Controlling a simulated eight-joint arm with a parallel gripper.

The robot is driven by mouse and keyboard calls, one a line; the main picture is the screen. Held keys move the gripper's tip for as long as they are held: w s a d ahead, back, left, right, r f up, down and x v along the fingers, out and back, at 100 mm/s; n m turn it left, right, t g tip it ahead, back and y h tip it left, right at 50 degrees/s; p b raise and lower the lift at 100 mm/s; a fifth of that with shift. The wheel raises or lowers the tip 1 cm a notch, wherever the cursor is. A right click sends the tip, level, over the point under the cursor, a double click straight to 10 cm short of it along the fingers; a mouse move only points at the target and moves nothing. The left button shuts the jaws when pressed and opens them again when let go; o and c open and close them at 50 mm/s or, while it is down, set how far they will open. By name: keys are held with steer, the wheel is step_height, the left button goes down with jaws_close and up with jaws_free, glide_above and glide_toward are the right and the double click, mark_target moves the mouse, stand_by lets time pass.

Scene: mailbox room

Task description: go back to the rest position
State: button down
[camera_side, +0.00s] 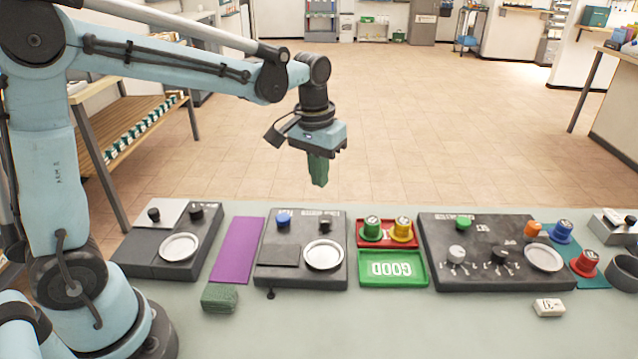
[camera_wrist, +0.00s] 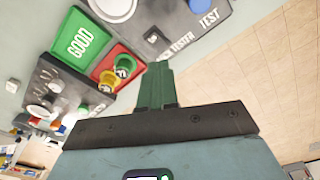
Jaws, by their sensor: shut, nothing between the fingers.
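My gripper (camera_side: 318,170) hangs in the air above the far edge of the table in the side view, with its green fingers pointing down. The fingers are shut and hold nothing. In the wrist view my gripper (camera_wrist: 157,72) shows its green fingers together, with the bench items beyond them. It touches nothing, and the free floor lies behind it.
On the table (camera_side: 400,325) stand a middle tester (camera_side: 302,275), a left panel (camera_side: 140,265) and a right panel (camera_side: 440,280). A green GOOD tray (camera_side: 365,282) and a red tray (camera_side: 387,241) with green and yellow pieces lie between. A purple mat (camera_side: 237,250) and green block (camera_side: 219,298) lie left.

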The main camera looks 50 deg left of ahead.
steer(key=s+r+m+t, duration=0.1)
steer(key=s+t, duration=0.5)
steer(key=s, duration=0.6)
steer(key=shift+d+m, duration=0.4)
steer(key=shift+m, duration=0.4)
